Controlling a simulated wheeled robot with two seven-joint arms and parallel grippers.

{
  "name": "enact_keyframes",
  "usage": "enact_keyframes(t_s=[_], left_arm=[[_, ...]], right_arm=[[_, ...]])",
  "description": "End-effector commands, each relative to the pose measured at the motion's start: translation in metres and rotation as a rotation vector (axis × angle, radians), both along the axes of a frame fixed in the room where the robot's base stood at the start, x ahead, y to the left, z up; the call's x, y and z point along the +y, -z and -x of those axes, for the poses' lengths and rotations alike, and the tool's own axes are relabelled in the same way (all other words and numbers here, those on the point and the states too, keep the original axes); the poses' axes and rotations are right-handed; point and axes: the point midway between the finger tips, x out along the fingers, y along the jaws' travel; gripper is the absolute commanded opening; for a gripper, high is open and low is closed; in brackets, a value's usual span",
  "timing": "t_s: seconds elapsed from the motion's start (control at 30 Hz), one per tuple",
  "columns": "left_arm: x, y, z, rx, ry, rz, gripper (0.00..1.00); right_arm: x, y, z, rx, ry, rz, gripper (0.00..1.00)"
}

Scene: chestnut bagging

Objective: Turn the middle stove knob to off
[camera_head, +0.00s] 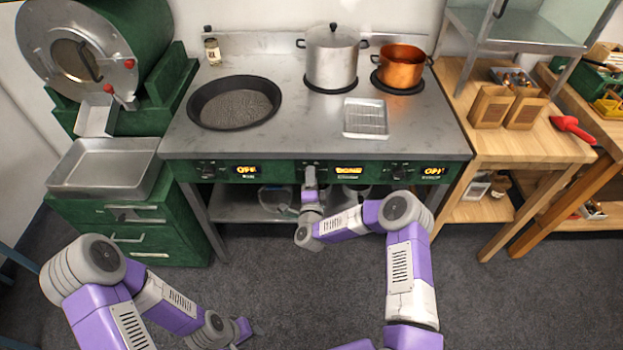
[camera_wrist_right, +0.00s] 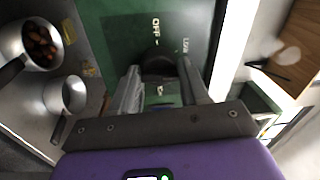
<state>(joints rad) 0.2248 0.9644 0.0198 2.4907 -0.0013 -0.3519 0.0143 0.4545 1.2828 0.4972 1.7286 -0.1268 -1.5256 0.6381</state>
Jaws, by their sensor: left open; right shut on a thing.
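The middle stove knob (camera_wrist_right: 158,62) is dark and sits on the green front panel (camera_head: 270,171) of the stove. In the right wrist view it is between the fingers of my right gripper (camera_wrist_right: 160,85), which is shut on it. White OFF and LOW marks show around the knob; its pointer is too dark to read. In the head view my right gripper (camera_head: 309,180) reaches the panel just left of the lit middle display (camera_head: 348,170), whose word I cannot read surely. My left gripper (camera_head: 242,329) is low, away from the stove, open, its fingers hardly visible.
A dark round pan (camera_head: 234,102), a steel pot (camera_head: 332,60) and a copper pot (camera_head: 401,68) stand on the stove top. A small metal tray (camera_head: 365,118) lies near its front. A green drum machine (camera_head: 80,55) is left, wooden tables (camera_head: 530,138) right. The floor in front is clear.

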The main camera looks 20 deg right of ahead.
Motion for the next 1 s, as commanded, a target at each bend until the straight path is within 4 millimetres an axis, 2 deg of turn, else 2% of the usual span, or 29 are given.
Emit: enact_keyframes(t_s=[1.0], left_arm=[[0.000, 0.013, 0.000, 0.000, 0.000, 0.000, 0.43]], right_arm=[[-0.001, 0.003, 0.002, 0.278, -0.004, 0.929, 0.14]])
